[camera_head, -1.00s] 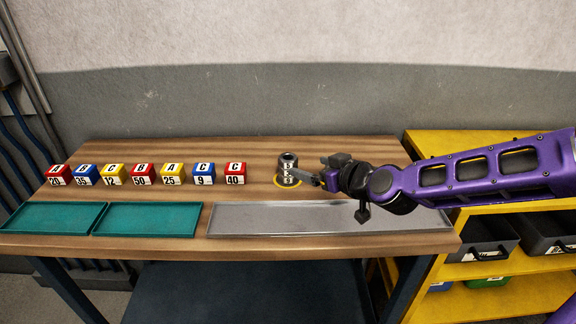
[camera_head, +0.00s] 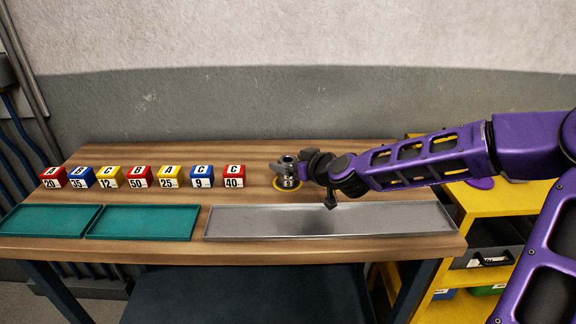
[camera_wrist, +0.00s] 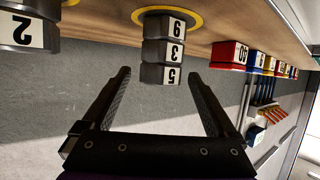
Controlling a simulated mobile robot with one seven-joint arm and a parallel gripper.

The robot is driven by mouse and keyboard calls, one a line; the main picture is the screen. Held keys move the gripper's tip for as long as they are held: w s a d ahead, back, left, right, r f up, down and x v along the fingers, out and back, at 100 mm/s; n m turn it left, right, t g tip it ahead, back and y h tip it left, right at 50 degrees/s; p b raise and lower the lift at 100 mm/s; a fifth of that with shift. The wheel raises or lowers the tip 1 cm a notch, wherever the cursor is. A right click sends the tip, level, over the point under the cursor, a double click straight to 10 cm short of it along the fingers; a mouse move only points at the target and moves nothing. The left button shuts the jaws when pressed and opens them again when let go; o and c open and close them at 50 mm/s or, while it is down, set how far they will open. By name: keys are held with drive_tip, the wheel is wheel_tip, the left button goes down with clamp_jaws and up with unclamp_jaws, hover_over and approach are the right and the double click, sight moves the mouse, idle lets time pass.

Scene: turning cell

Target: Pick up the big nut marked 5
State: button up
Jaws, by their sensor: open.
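The big nut marked 5 (camera_wrist: 162,74) is a grey metal nut with a white label, at the end of a stack farthest from the table. Nuts marked 3 (camera_wrist: 164,50) and what reads as 9 (camera_wrist: 166,26) sit under it, in this upside-down wrist view. In the head view the stack (camera_head: 289,183) stands in a yellow ring, partly hidden by my gripper. My gripper (camera_wrist: 159,76) is open and empty. Its two fingers lie to either side of the nut marked 5 in the wrist view; I cannot tell how deep they reach around it.
Another nut marked 2 (camera_wrist: 28,34) stands beside the stack in the wrist view. A row of lettered, numbered blocks (camera_head: 142,177) lies left. An empty grey tray (camera_head: 240,222) and two teal trays (camera_head: 140,223) line the bench front. Yellow shelving (camera_head: 497,203) stands right.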

drive_tip(key=shift+w, duration=0.15)
clamp_jaws()
idle(0.4)
drive_tip(key=shift+r, duration=0.1)
